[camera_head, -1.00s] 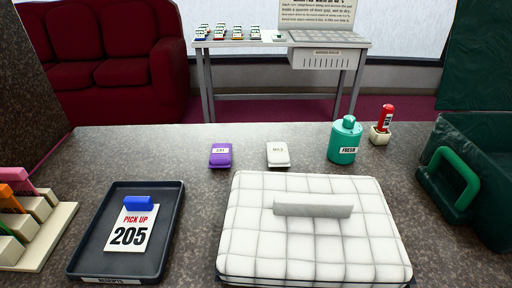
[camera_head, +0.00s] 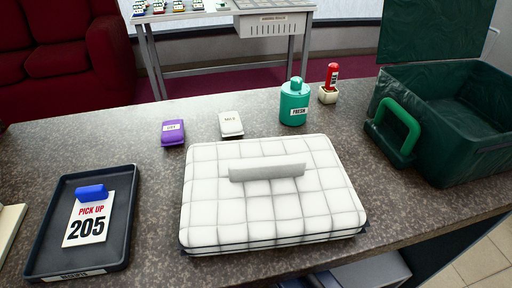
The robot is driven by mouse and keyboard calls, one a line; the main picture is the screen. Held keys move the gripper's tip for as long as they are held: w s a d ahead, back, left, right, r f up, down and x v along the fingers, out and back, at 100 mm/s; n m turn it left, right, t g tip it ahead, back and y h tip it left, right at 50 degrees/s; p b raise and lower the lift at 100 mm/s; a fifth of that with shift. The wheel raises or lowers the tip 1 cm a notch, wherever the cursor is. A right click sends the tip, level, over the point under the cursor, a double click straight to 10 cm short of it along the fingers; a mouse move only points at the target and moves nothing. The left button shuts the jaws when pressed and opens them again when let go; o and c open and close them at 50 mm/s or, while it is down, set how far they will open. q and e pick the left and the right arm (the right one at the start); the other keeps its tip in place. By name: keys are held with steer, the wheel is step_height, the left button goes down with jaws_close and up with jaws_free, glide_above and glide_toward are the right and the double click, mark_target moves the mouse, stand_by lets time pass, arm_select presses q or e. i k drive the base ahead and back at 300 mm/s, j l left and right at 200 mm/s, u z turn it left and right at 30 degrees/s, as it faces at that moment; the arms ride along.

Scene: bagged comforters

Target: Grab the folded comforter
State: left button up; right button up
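The folded comforter (camera_head: 270,208) is a white, quilted block with a grid of seams and dark piping along its lower edge. It lies flat on the speckled counter (camera_head: 120,145), right of the picture's middle line and near the front edge. A grey-white strap handle (camera_head: 267,172) stands up across its top. Neither of my grippers shows in the head view, and nothing touches the comforter's handle.
A black tray (camera_head: 37,236) with a "PICK UP 205" card (camera_head: 88,219) lies left. Behind the comforter are a purple block (camera_head: 173,133), a white block (camera_head: 231,125), a teal bottle (camera_head: 294,103) and a red stamp (camera_head: 332,78). An open green bin (camera_head: 455,150) stands right.

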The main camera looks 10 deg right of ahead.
mark_target(242, 196)
steer(key=k+j+z, duration=0.3)
steer(key=k, duration=0.4)
steer(key=k+z, duration=0.3)
steer(key=k, duration=0.45)
